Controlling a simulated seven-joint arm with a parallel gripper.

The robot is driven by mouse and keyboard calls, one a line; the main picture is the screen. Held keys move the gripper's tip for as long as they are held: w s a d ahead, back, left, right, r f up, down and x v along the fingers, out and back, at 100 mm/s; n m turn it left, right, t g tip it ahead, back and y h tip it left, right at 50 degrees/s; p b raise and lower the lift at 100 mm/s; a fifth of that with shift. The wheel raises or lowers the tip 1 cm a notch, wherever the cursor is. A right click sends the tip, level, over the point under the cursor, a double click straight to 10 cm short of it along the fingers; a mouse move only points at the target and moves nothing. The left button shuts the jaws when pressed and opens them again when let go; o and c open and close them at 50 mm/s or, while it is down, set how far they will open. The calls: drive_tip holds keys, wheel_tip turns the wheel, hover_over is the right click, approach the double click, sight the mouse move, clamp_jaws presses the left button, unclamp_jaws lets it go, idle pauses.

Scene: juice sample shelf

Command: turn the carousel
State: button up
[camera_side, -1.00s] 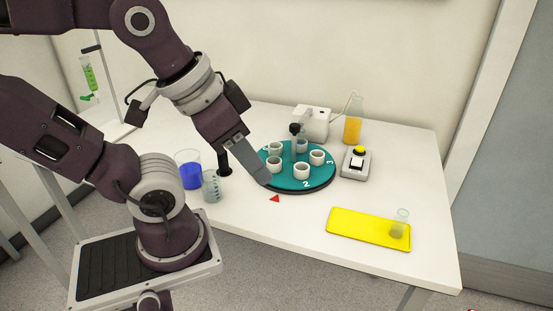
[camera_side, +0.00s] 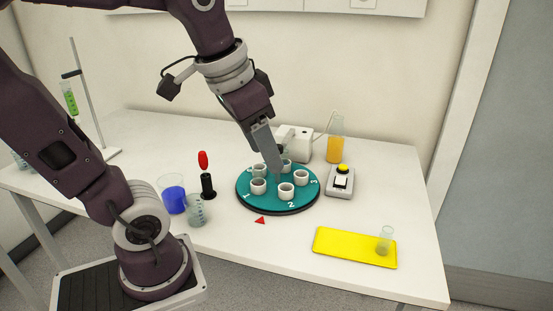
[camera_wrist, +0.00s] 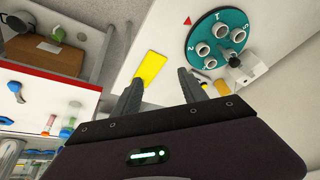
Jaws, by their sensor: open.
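The carousel (camera_side: 262,205) is a round teal disc with several white cups and white numbers on its rim. It lies flat on the white table, and in the wrist view the carousel (camera_wrist: 194,38) is at upper right. A red triangle (camera_side: 260,220) on the table by its front edge lies between numbers 1 and 2.
A blue-filled beaker (camera_side: 173,198), a clear beaker (camera_side: 195,210) and a red-handled tool (camera_side: 203,160) in a black holder stand left of the carousel. A button box (camera_side: 340,181) and an orange flask (camera_side: 335,147) are right. A yellow tray (camera_side: 340,248) holds a small glass (camera_side: 385,240).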

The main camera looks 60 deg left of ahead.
drive_tip(key=w+a+f+g, duration=0.1)
drive_tip(key=w+a+f, duration=0.1)
drive_tip(key=w+a, duration=0.3)
drive_tip(key=w+a+f+g, duration=0.2)
drive_tip(key=w+a, duration=0.3)
drive_tip(key=a, duration=0.5)
drive_tip(key=w+a+f+g, duration=0.1)
drive_tip(key=w+a+f, duration=0.1)
drive_tip(key=w+a, duration=0.3)
drive_tip(key=shift+w+a+f+m+h, duration=0.1)
drive_tip(key=shift+a+f+m+h, duration=0.1)
drive_tip(key=shift+a, duration=0.65)
drive_tip(key=shift+a+f+m+h, duration=0.1)
drive_tip(key=shift+a+h, duration=0.1)
drive_tip(key=shift+a, duration=0.65)
wheel_tip(320, 180, down, 7)
clamp_jaws()
